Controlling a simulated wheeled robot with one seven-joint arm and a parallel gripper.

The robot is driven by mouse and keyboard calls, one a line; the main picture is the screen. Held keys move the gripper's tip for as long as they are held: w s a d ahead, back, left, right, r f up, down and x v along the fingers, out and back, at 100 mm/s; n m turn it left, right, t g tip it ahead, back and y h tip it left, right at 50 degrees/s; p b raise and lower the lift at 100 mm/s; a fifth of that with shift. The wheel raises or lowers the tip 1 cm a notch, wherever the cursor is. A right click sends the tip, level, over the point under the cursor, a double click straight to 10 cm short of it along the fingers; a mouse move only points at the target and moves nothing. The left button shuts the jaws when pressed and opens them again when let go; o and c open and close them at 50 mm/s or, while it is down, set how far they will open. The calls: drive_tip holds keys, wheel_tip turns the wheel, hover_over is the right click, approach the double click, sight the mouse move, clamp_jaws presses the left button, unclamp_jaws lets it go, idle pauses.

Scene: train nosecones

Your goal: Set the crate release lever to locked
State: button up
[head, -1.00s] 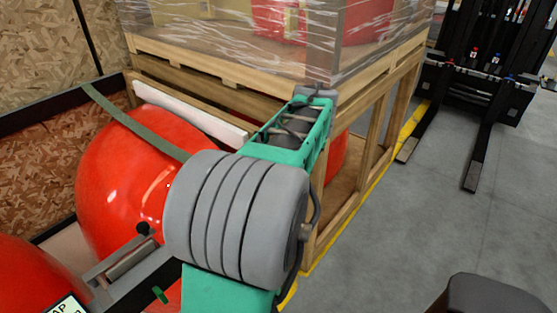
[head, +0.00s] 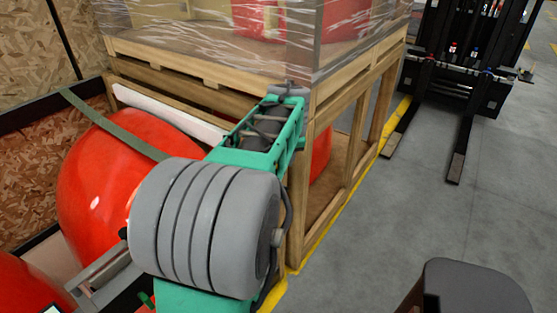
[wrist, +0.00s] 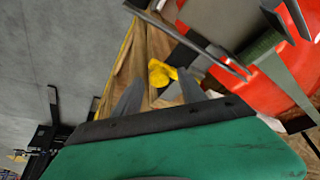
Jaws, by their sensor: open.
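My gripper (wrist: 160,92) is in the wrist view, its two grey fingers spread apart with nothing held between them. A yellow piece (wrist: 161,73) shows just beyond the fingertips, by the wooden frame; I cannot tell whether it is the lever. A grey metal bar (wrist: 216,52) lies above and right of the fingers, in front of a red rounded body. In the head view, a grey bracket (head: 98,272) with a small black knob (head: 124,233) is at lower left, partly hidden by my arm. The gripper is hidden there. The lever's setting cannot be read.
Red nosecones (head: 110,185) lie strapped in a crate at left. A wooden frame (head: 298,215) bears a plastic-wrapped load (head: 345,40) behind my arm. A black forklift (head: 465,65) stands at back right. The grey floor (head: 430,210) at right is mostly clear.

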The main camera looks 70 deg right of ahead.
drive_tip(key=v, duration=0.7)
drive_tip(key=shift+a+r, duration=0.2)
drive_tip(key=shift+r, duration=0.15)
drive_tip(key=shift+s, duration=0.1)
